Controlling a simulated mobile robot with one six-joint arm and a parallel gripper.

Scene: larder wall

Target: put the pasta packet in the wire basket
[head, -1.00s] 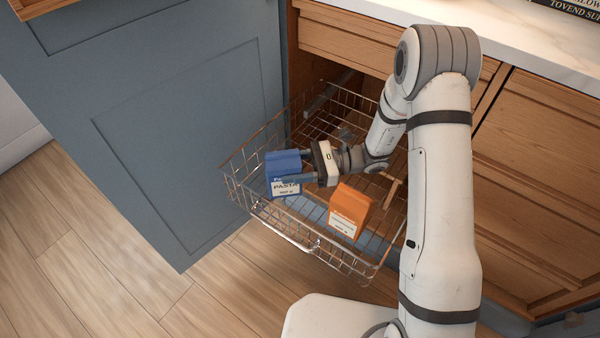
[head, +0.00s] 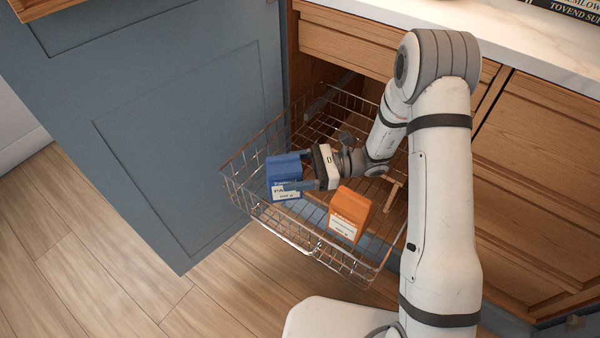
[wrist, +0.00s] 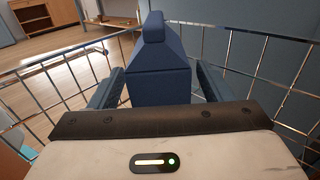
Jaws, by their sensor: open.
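The blue pasta packet (head: 283,174) stands in the front left part of the pulled-out wire basket (head: 313,243). Its white label faces front and is partly covered by a finger. My gripper (head: 290,172) is inside the basket with its fingers open, one on each side of the packet. In the wrist view the packet (wrist: 160,70) is upright between the two spread fingers, with a gap visible on both sides. The basket's wires (wrist: 240,52) rise behind and beside it.
An orange packet (head: 350,211) stands in the basket to the right of the blue one. A blue-grey cabinet door (head: 190,140) hangs open at the left. Wooden drawer fronts (head: 535,190) and a pale countertop (head: 480,30) are at the right. The wooden floor in front is clear.

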